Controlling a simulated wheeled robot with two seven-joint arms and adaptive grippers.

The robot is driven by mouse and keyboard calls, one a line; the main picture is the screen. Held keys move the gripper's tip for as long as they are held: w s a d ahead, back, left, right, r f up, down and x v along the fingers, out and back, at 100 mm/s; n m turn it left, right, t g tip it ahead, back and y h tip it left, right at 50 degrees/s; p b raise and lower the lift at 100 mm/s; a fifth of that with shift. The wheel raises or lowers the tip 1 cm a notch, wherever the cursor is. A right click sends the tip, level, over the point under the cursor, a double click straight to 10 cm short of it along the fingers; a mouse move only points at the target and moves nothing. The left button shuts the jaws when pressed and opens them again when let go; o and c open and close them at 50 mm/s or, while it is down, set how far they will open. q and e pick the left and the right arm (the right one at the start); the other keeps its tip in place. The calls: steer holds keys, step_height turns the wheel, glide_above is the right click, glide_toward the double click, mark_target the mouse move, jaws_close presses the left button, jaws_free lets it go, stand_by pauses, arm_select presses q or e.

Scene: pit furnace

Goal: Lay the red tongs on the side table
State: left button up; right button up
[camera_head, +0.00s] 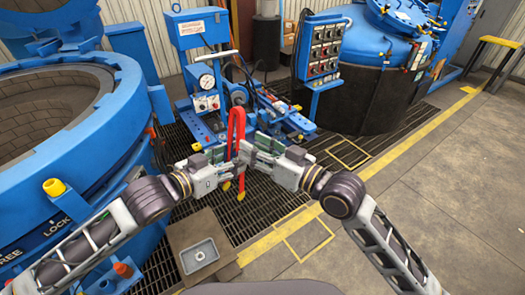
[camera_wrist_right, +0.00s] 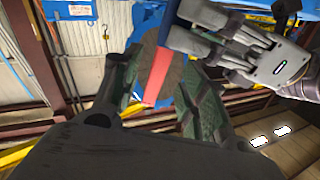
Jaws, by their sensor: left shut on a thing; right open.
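The red tongs (camera_head: 236,122) hang upright in front of me, with a looped top and yellow ends below. My left gripper (camera_head: 228,168) is shut on the red tongs. My right gripper (camera_head: 256,156) is open beside it, on the right of the tongs. In the right wrist view, a red bar of the tongs (camera_wrist_right: 157,78) shows between the open fingers of my right gripper (camera_wrist_right: 156,92); I cannot tell whether they touch it. My left gripper (camera_wrist_right: 235,45) also shows there. A small brown table (camera_head: 184,238), likely the side table, stands low at the front.
A grey metal tray (camera_head: 199,256) takes up part of the brown table. The open round pit furnace (camera_head: 75,130) stands on the left. A blue machine with a gauge (camera_head: 207,82) and a control panel (camera_head: 322,50) stand behind. The floor on the right is clear.

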mark_target(231, 135)
steer(key=shift+x, duration=4)
steer(key=shift+a, duration=0.1)
jaws_close()
arm_select(q)
steer(key=o, duration=0.7)
